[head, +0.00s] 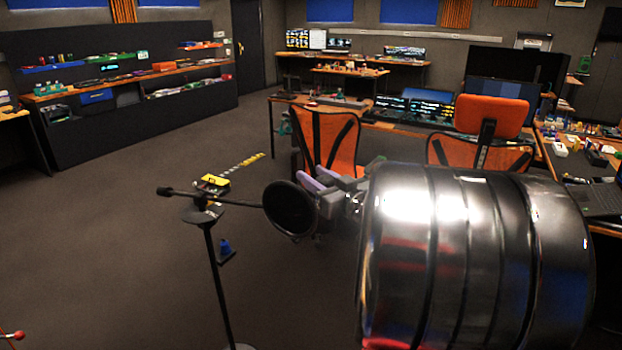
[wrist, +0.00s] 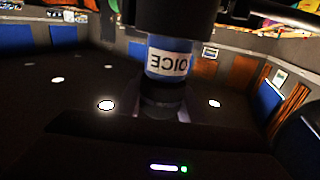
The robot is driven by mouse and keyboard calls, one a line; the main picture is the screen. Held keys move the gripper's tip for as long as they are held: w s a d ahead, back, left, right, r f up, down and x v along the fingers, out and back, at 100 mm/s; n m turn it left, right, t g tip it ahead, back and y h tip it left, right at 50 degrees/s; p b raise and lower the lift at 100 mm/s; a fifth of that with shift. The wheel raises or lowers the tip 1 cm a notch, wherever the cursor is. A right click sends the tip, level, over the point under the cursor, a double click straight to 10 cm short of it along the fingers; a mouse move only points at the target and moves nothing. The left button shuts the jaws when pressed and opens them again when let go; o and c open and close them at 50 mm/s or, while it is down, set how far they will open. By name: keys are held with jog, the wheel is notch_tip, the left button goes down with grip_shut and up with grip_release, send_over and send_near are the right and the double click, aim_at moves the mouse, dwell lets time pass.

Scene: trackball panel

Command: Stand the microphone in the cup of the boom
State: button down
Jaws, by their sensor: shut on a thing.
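In the wrist view the microphone (wrist: 169,62) shows as a blue-banded cylinder with a white label, its lettering upside down. A wide black part sits above the band; I cannot tell whether it is the microphone's head or the cup. My gripper (head: 317,181) shows pale purple fingers in the head view, just behind and right of a round black disc (head: 290,209) on the boom's end. It is shut on the microphone. The boom (head: 235,202) runs level from its stand to the disc. The microphone and cup are hidden in the head view.
The boom's upright pole (head: 216,275) stands on the open carpet at left. A small blue item (head: 225,247) is beside it. Orange chairs (head: 335,140) and desks are behind my gripper. My large metallic arm link hides much of the right side.

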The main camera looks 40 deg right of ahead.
jog(key=c, duration=1.2)
grip_release()
jog(key=shift+r, duration=0.1)
jog(key=s, duration=0.4)
jog(key=s+a, duration=0.1)
jog(key=s, duration=0.7)
jog(key=shift+a, duration=0.3)
jog(key=shift+w, duration=0.1)
